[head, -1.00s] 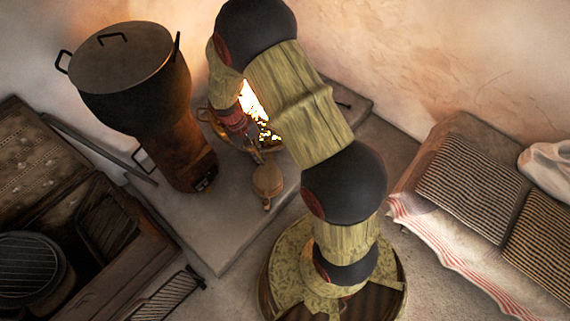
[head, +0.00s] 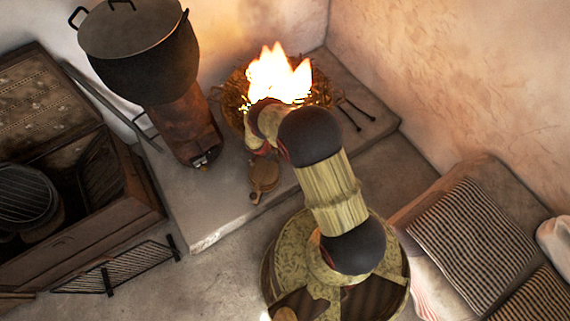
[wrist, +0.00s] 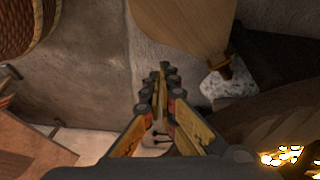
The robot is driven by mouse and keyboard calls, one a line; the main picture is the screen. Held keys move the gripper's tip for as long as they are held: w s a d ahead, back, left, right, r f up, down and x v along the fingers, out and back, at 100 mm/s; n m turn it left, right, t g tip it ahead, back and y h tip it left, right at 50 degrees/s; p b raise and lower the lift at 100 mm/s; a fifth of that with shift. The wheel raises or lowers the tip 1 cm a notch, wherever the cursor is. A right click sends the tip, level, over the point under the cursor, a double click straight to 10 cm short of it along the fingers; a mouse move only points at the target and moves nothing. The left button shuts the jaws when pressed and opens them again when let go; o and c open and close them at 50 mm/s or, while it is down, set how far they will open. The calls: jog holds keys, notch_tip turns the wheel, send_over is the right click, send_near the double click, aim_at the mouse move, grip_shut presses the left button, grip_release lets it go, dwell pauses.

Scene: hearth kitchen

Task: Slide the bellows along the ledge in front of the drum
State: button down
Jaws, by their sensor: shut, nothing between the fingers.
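The bellows (head: 264,172), a flat rounded wooden paddle shape with a narrow end, lies on the grey stone ledge (head: 210,215), right of the rusty drum (head: 183,125) and in front of the fire. In the wrist view the bellows (wrist: 185,25) shows large at the top, its narrow dark tip pointing down and right. My gripper (wrist: 163,75) is shut and empty, just short of the bellows in that picture; I cannot tell whether they touch. In the head view my arm's end hides the gripper, close behind the bellows.
The fire (head: 280,75) burns in a nest of twigs behind my arm. A large lidded pot (head: 140,50) stands on the drum. Thin tongs (head: 355,112) lie on the ledge at right. A wooden chest (head: 90,240) is at left. The ledge in front of the drum is bare.

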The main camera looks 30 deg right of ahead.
jog(key=d+f+m+b, duration=0.2)
jog(key=d+f+b, duration=0.1)
jog(key=f, duration=0.6)
jog(key=shift+f+b, duration=0.3)
jog(key=shift+b, duration=0.45)
